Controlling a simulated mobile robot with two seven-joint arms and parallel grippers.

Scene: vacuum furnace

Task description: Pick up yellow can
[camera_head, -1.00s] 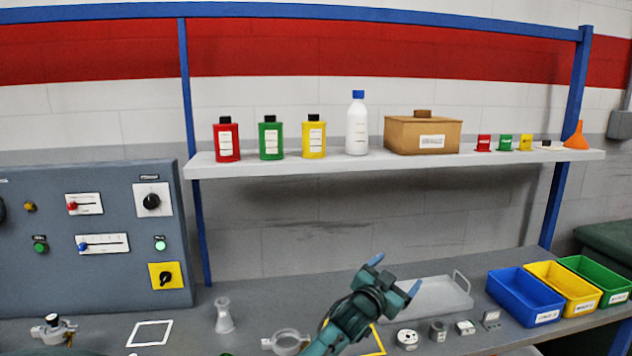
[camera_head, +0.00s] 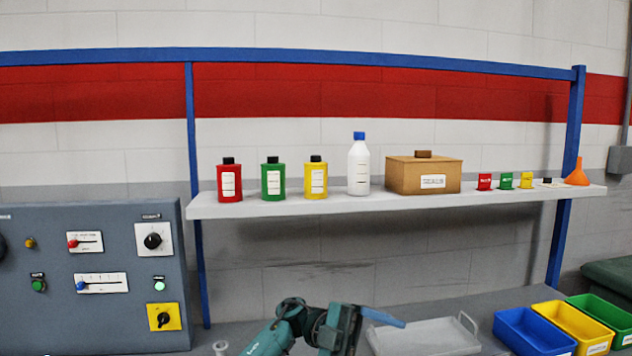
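The yellow can (camera_head: 315,180) has a black cap and a white label. It stands upright on the white shelf (camera_head: 400,201), between the green can (camera_head: 273,181) and the white bottle with a blue cap (camera_head: 359,168). The red can (camera_head: 230,182) stands at the left end of the row. My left gripper (camera_head: 366,322) is at the bottom edge of the view, below the shelf and well apart from the yellow can. Its blue fingers look spread, with nothing between them. My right gripper is not in view.
A brown box (camera_head: 423,174) and small coloured pieces stand farther right on the shelf, with an orange funnel (camera_head: 577,174). Below are a grey tray (camera_head: 425,337) and blue, yellow and green bins. A control panel (camera_head: 95,280) stands at the left.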

